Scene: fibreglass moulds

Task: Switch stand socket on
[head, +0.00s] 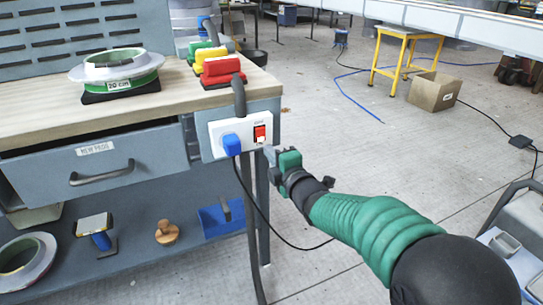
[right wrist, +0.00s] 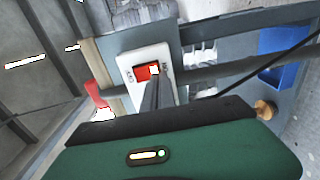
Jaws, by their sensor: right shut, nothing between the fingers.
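The stand socket (head: 214,133) is a white box on the end of the workbench, with a blue plug (head: 231,145) in its left part. Its red rocker switch (head: 260,132) is on the right part. In the right wrist view, the socket (right wrist: 149,54) and red switch (right wrist: 143,73) lie just beyond my fingertips. My right gripper (head: 270,153) is shut and empty, just below and right of the switch; it also shows in the right wrist view (right wrist: 156,84). I cannot tell whether the fingertips touch the switch. My left gripper is not in view.
The workbench (head: 140,105) holds a round mould (head: 117,68) and red, yellow and green tools. A black cable (head: 254,205) hangs from the plug. A blue bin (head: 215,220) sits on the lower shelf. The floor right of the bench is mostly clear, with a cardboard box (head: 434,92) farther back.

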